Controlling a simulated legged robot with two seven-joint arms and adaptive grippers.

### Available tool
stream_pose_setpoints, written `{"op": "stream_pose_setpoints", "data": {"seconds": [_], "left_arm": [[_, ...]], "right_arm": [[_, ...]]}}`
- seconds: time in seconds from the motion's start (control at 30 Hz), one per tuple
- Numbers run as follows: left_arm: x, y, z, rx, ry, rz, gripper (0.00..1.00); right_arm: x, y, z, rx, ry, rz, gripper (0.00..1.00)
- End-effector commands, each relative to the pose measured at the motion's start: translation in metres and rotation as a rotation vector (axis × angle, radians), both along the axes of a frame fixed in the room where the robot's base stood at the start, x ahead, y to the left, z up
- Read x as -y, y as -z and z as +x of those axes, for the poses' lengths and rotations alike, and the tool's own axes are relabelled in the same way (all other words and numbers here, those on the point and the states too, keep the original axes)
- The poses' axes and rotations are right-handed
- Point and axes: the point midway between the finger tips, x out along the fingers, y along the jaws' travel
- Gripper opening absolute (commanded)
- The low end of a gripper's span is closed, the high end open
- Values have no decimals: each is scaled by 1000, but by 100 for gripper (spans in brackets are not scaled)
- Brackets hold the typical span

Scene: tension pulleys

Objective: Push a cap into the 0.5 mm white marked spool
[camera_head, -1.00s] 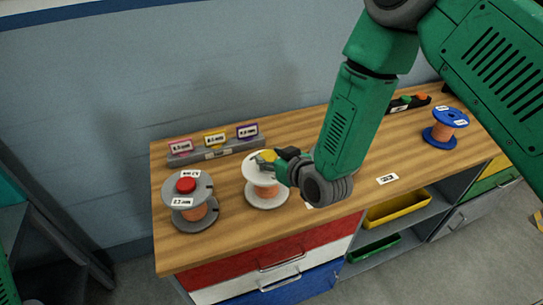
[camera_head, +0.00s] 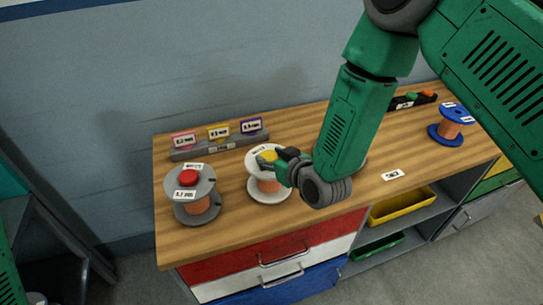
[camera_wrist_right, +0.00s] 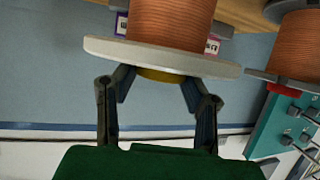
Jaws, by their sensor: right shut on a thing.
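The white spool (camera_head: 266,190) with copper wire stands upright on the bench, with a label on its top flange too small to read. A yellow cap (camera_head: 268,156) is at the middle of that flange. My right gripper (camera_head: 277,159) is shut on the cap from above. In the right wrist view, which looks upside down, the cap (camera_wrist_right: 168,75) lies between the two fingers of the right gripper (camera_wrist_right: 158,82), against the white flange (camera_wrist_right: 160,56). How deep the cap sits in the spool is hidden. My left gripper is out of view.
A grey spool (camera_head: 194,207) with a red cap (camera_head: 188,177) stands to the left. A blue spool (camera_head: 450,122) is at the right. Coloured labels stand on a grey holder (camera_head: 217,147) behind. A dark tray (camera_head: 412,102) holds green and orange caps. Bench space between the white and blue spools is partly clear.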

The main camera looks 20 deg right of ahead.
Motion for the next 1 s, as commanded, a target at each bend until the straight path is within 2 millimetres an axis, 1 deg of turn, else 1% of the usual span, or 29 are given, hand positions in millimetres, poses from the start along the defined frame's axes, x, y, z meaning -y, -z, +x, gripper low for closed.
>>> {"op": "stream_pose_setpoints", "data": {"seconds": [0.1,0.4,0.43,0.5,0.87,1.0], "left_arm": [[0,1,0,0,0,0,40],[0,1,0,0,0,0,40],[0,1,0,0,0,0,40],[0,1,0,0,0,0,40],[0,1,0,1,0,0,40],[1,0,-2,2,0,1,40]], "right_arm": [[-1,4,-1,-6,-3,0,22],[-1,5,-2,-10,-3,0,22],[-1,5,-2,-10,-3,0,43],[-1,5,-2,-11,-3,0,64],[1,5,-3,-11,1,-1,64],[4,1,-12,-10,1,-1,64]]}}
